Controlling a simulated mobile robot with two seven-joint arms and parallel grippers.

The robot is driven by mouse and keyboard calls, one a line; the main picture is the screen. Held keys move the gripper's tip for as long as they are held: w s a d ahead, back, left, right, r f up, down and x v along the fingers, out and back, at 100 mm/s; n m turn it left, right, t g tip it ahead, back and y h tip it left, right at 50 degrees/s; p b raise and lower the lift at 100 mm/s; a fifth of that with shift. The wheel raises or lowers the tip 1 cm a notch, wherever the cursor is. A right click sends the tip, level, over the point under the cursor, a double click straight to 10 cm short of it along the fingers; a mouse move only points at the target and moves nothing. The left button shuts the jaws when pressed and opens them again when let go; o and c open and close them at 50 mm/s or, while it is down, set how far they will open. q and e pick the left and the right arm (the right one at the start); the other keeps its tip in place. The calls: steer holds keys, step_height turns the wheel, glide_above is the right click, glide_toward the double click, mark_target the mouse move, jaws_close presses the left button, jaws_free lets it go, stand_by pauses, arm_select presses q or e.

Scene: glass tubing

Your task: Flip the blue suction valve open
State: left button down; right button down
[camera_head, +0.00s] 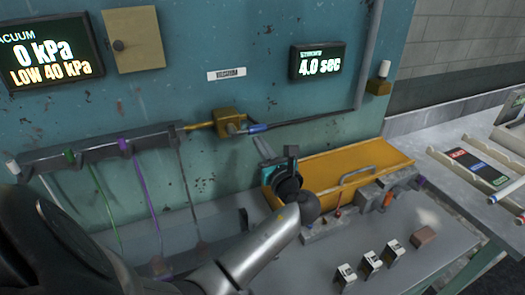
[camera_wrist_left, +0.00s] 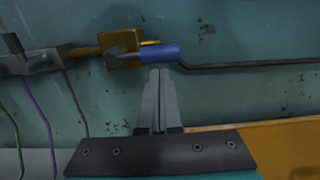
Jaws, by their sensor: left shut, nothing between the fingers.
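The blue suction valve handle (camera_head: 257,127) sticks out to the right of a yellow valve body (camera_head: 228,121) on the teal wall. In the left wrist view the blue handle (camera_wrist_left: 160,54) lies nearly level, in line with the dark pipe. My left gripper (camera_head: 263,147) is just below the handle, its fingers pointing up at the wall. In the left wrist view its fingers (camera_wrist_left: 160,98) are together and empty, with the tips just under the handle. I cannot tell whether they touch it. My right gripper is not in view.
A vacuum display (camera_head: 48,55) reads 0 kPa, LOW 40 kPa. Another display (camera_head: 319,62) reads 4.0 sec. A grey rack (camera_head: 95,148) with coloured tubes hangs at left. A yellow tray (camera_head: 345,160) stands right of my gripper, on the grey bench (camera_head: 330,262).

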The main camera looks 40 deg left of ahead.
arm_select(q)
steer(key=shift+w+d+r+p, duration=0.15)
steer(key=shift+r+p, duration=0.15)
steer(key=shift+r, duration=0.15)
stand_by(0.7)
steer(key=n, duration=0.2)
steer(key=r+n, duration=0.1)
steer(key=n, duration=0.1)
steer(key=shift+w+r, duration=0.1)
steer(key=shift+r, duration=0.05)
steer(key=s+a+r+n, duration=0.2)
steer(key=r+n, duration=0.4)
steer(key=n, duration=0.9)
steer(key=shift+s+r+g, duration=0.2)
steer(key=shift+s+g, duration=0.2)
steer(key=shift+s, duration=0.45)
steer(key=shift+w, duration=0.1)
